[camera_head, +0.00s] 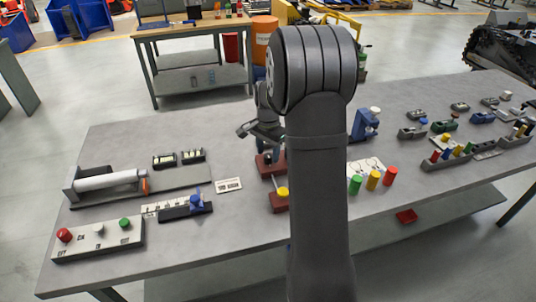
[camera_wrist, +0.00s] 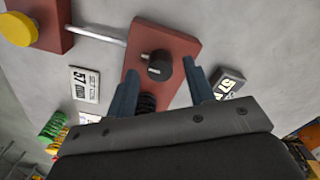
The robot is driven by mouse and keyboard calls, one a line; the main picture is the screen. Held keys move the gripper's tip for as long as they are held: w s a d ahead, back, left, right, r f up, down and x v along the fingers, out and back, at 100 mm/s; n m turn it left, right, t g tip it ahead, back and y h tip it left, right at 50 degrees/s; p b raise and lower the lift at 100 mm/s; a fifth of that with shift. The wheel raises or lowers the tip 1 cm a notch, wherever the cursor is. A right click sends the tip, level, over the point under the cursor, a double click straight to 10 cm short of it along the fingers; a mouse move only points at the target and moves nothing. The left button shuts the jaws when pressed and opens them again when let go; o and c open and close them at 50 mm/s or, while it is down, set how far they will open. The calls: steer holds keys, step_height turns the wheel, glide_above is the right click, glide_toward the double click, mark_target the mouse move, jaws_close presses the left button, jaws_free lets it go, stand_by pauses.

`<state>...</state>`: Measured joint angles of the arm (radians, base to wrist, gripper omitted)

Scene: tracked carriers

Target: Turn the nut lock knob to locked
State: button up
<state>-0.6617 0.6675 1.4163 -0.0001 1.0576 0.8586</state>
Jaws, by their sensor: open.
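A black round knob (camera_wrist: 159,66) with a pale mark on its side stands on a dark red block (camera_wrist: 176,46). No readable label tells whether it is the nut lock knob or which way is locked. A metal rod (camera_wrist: 97,34) joins this block to a second red block with a yellow cap (camera_wrist: 18,29). My gripper (camera_wrist: 162,73) is open, its two blue-grey fingers apart on either side of the knob's lower end; contact cannot be told. In the head view my gripper (camera_head: 259,131) is above the far red block (camera_head: 266,166), and my arm partly hides the blocks.
A white plate marked 57 (camera_wrist: 85,85) and a dark block (camera_wrist: 228,82) lie either side of the red block. A blue-handled device (camera_head: 196,201), a button box (camera_head: 98,238) and a grey cylinder fixture (camera_head: 105,182) stand left. Coloured cylinders (camera_head: 373,180) stand right.

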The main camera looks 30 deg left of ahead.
steer(key=shift+f, duration=0.8)
steer(key=c, duration=1)
steer(key=shift+n, duration=1.5)
steer(key=o, duration=1)
steer(key=shift+r, duration=0.15)
